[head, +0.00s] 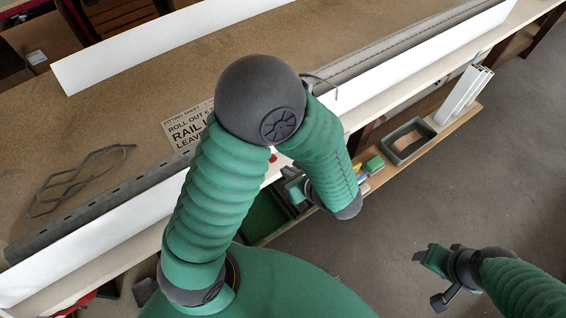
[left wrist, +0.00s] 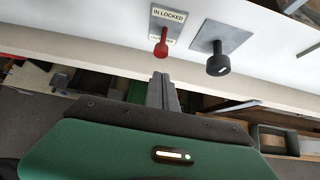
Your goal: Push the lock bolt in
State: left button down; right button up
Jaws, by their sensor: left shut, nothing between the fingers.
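The lock bolt (left wrist: 161,45) is a red pin with a rounded head, standing out from a white board under an "IN LOCKED" label (left wrist: 169,16). A second label behind it is partly covered. In the head view, a small red spot (head: 273,157) beside my left forearm looks like the bolt's head. My left gripper (left wrist: 161,76) is shut and empty. Its fingertips appear just below the bolt head in the left wrist view, with a small gap in the picture. My right gripper (head: 434,277) hangs over the floor, away from the bench; its finger opening is unclear.
A black knob (left wrist: 217,62) on a grey plate stands right of the bolt. A workbench (head: 120,115) carries white profiles, a slotted grey rail, a loose cord and a printed sheet (head: 187,125). A low shelf holds a grey tray (head: 391,154) and other items.

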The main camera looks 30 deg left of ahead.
pick_arm(q)
jog(key=a, duration=0.2)
jog(key=w+a, duration=0.1)
jog(key=a, duration=0.2)
jog(key=shift+w+a+r, duration=0.3)
jog(key=shift+w, duration=0.05)
pick_arm(e)
jog(key=shift+s+r, duration=0.25)
